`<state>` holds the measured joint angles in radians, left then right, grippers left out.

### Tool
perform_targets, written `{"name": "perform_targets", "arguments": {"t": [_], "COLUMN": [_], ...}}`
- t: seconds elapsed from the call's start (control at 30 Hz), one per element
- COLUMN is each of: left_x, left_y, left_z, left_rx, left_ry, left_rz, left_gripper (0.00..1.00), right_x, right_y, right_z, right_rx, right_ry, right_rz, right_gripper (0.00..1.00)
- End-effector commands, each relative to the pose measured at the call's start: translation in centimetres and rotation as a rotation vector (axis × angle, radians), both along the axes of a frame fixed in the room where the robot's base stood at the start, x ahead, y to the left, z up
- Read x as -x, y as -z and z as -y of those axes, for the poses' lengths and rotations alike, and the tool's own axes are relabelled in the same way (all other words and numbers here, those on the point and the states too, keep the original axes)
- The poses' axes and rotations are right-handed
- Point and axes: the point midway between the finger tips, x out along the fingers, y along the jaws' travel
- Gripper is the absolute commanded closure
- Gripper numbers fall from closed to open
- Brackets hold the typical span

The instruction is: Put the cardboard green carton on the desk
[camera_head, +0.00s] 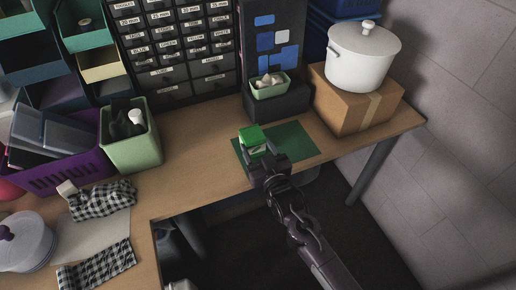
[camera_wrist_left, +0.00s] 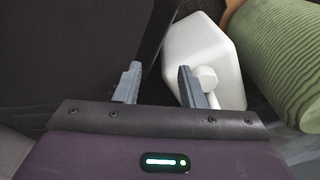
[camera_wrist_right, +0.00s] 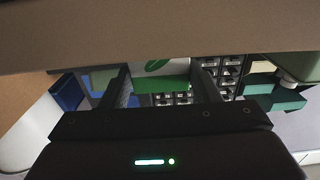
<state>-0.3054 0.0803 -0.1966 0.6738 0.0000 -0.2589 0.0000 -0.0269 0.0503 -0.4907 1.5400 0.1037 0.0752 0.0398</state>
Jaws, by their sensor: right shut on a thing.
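The green carton (camera_head: 251,134), green on top with a white side, is at the left part of the dark green mat (camera_head: 292,142) on the wooden desk (camera_head: 190,137). My right gripper (camera_head: 262,162) is shut on it from the front. In the right wrist view the carton (camera_wrist_right: 160,70) shows white and green with a leaf mark between the two fingers. I cannot tell whether its base touches the mat. My left gripper (camera_wrist_left: 160,85) is open and empty in its wrist view, and is out of the head view.
A cardboard box (camera_head: 345,102) with a white pot (camera_head: 362,60) on it stands to the right. A small green bin (camera_head: 268,87) sits on a dark block behind. A purple basket (camera_head: 65,175) and a green bin (camera_head: 132,150) stand left. The mat's right part is clear.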

Motion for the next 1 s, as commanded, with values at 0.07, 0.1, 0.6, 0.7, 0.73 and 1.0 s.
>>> {"name": "perform_targets", "arguments": {"t": [0.07,0.1,0.6,0.7,0.73,1.0], "left_x": [0.0,0.0,0.0,0.0,0.0,0.9], "left_y": [0.0,0.0,0.0,0.0,0.0,0.1], "left_z": [0.0,0.0,0.0,0.0,0.0,-0.2], "left_rx": [0.0,0.0,0.0,0.0,0.0,-0.003], "left_ry": [0.0,0.0,0.0,0.0,0.0,0.002], "left_rz": [0.0,0.0,0.0,0.0,0.0,-0.013], "left_gripper": [0.64,0.64,0.64,0.64,0.64,0.64], "right_x": [0.0,0.0,0.0,0.0,0.0,2.1], "right_y": [-0.2,-0.2,0.2,0.2,0.2,0.1], "right_z": [0.0,0.0,0.0,0.0,0.0,0.9], "right_rx": [-0.001,-0.001,0.0,0.0,0.0,0.001], "right_ry": [0.0,0.0,0.0,0.0,0.0,0.0], "right_rz": [0.003,0.003,0.0,0.0,0.0,-0.003], "right_gripper": [0.7,0.7,0.22,0.22,0.22,0.22]}}
